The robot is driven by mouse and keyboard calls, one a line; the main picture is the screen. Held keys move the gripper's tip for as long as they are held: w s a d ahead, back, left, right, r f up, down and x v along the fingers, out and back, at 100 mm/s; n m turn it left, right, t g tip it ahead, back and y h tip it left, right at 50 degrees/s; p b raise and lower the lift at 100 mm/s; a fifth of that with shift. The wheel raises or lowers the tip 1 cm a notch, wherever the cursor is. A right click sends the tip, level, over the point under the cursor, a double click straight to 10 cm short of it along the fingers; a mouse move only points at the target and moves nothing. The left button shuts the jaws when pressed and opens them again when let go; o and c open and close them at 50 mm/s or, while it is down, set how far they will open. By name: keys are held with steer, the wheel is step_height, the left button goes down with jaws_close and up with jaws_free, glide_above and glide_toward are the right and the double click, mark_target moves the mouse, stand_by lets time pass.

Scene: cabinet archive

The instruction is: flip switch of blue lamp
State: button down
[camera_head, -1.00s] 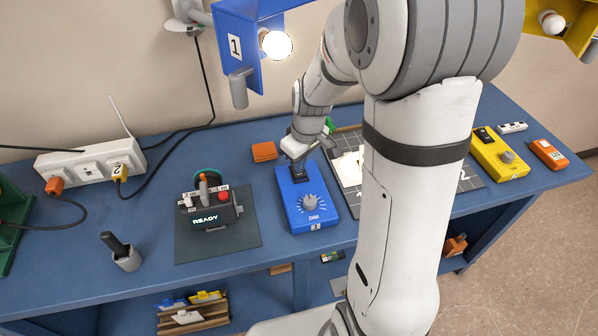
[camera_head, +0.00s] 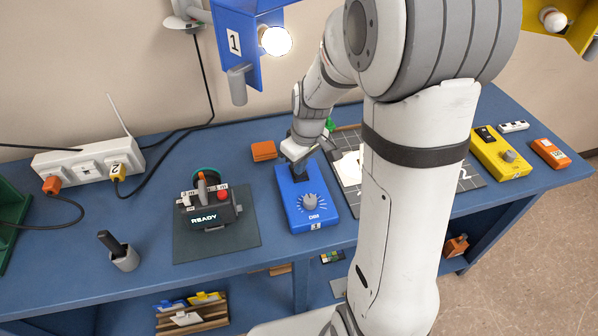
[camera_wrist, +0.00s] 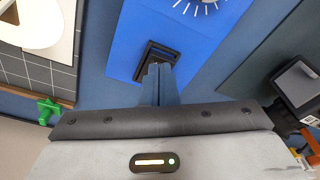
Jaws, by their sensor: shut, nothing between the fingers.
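The blue lamp (camera_head: 238,45), marked 1, hangs at the top of the head view with its bulb lit. Its blue control box (camera_head: 308,205) lies on the table, with a grey dial (camera_head: 310,201) near its front. The box also shows in the wrist view (camera_wrist: 200,40). A black rocker switch (camera_wrist: 158,58) sits on the box in the wrist view, partly covered by my fingers. My gripper (camera_wrist: 160,75) is shut and empty, with its fingertips at the switch. I cannot tell whether they touch it. In the head view my gripper (camera_head: 299,162) is over the back of the box.
A black device reading READY (camera_head: 208,214) stands left of the box. An orange block (camera_head: 264,151) lies behind it. A yellow control box (camera_head: 499,155) is at the right. A white power strip (camera_head: 88,165) and a grey cup (camera_head: 125,258) are at the left.

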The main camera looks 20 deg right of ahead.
steer(key=shift+f+b, duration=0.3)
steer(key=shift+f, duration=0.05)
steer(key=shift+r+p, duration=2.4)
steer(key=shift+r, duration=1.15)
